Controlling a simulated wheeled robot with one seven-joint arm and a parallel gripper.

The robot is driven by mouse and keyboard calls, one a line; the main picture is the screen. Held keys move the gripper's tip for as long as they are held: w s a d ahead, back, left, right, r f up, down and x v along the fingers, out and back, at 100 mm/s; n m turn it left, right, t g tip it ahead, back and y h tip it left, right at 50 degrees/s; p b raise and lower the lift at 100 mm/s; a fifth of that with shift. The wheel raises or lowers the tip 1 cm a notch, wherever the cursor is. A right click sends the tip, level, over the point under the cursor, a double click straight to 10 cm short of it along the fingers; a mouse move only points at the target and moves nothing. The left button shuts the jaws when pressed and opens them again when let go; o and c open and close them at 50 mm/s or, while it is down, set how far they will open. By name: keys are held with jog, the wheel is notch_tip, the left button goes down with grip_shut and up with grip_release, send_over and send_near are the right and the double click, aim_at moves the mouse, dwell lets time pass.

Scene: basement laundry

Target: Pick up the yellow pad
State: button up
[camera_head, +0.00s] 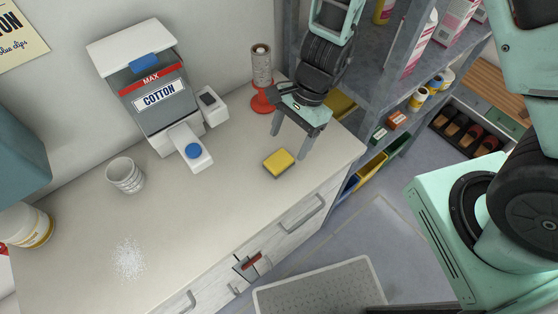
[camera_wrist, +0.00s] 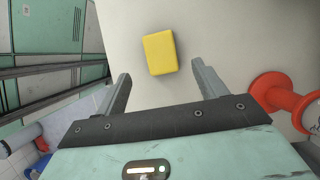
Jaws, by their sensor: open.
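The yellow pad (camera_head: 278,163) lies flat on the pale countertop (camera_head: 215,205), near its front right part. In the head view my gripper (camera_head: 290,146) is above the counter, at the upper right of the pad, with its fingers pointing down. In the wrist view the pad (camera_wrist: 160,53) shows whole, beyond the fingertips and between their lines. My gripper (camera_wrist: 160,83) is open there, and nothing is between its fingers. The pad has a darker edge in the head view.
A red-based holder (camera_head: 262,100) stands close behind my gripper. A cotton dispenser (camera_head: 155,90), a white cup (camera_head: 125,175) and spilled white powder (camera_head: 129,258) are farther left. Grey shelving (camera_head: 385,75) stands to the right. The counter around the pad is clear.

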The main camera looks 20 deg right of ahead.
aim_at(280, 159)
jog(key=shift+x, duration=3.15)
jog(key=shift+a+r, duration=0.1)
jog(key=shift+a, duration=0.05)
jog(key=c, duration=1.1)
